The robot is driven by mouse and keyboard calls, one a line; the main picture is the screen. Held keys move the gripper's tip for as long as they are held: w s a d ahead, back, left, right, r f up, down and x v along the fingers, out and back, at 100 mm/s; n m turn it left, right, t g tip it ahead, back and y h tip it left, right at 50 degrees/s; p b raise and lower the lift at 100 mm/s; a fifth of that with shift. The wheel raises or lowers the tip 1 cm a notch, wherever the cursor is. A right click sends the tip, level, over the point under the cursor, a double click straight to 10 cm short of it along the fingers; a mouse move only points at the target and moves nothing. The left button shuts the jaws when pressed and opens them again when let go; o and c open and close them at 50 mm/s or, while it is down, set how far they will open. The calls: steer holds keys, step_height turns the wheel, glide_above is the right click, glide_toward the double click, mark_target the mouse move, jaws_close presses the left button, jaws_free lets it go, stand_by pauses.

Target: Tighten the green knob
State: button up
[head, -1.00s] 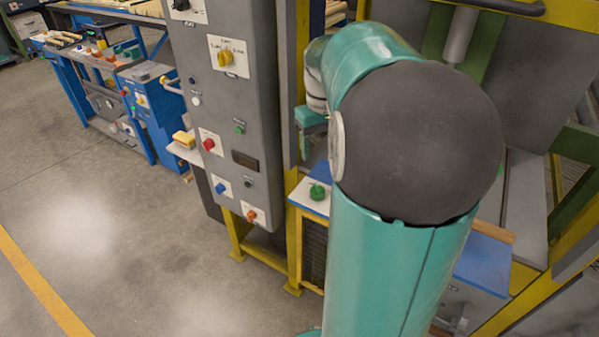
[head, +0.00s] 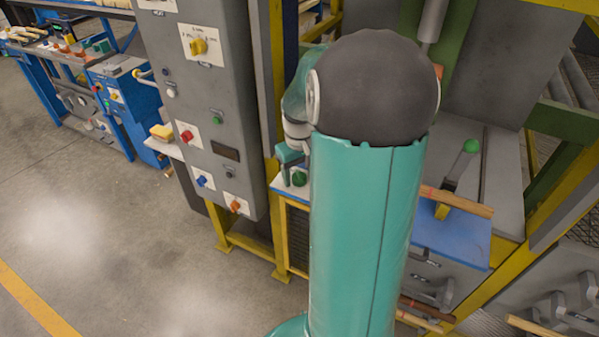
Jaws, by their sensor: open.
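The green knob (head: 299,178) sits on a small white plate at the left end of a blue-topped bench (head: 440,232). My gripper (head: 290,164) is a small teal shape just above and slightly left of the knob, pointing down. It is open with nothing seen in it. Whether its fingers touch or surround the knob cannot be told from this angle. My large teal arm hides the bench just right of the knob.
A grey control cabinet (head: 200,100) with coloured buttons and knobs stands close on the left. Yellow frame posts (head: 277,230) stand nearby. Floor at left is clear.

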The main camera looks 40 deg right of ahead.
steer(key=shift+c, duration=0.5)
steer(key=c, duration=0.9)
steer(key=shift+m, duration=0.4)
steer(key=m, duration=0.3)
steer(key=shift+a+m, duration=0.1)
steer(key=shift+m, duration=0.2)
steer(key=m, duration=0.4)
steer(key=shift+w+m, duration=0.1)
steer(key=shift+m, duration=0.2)
steer(key=m, duration=0.4)
steer(key=shift+m, duration=0.3)
steer(key=m, duration=0.4)
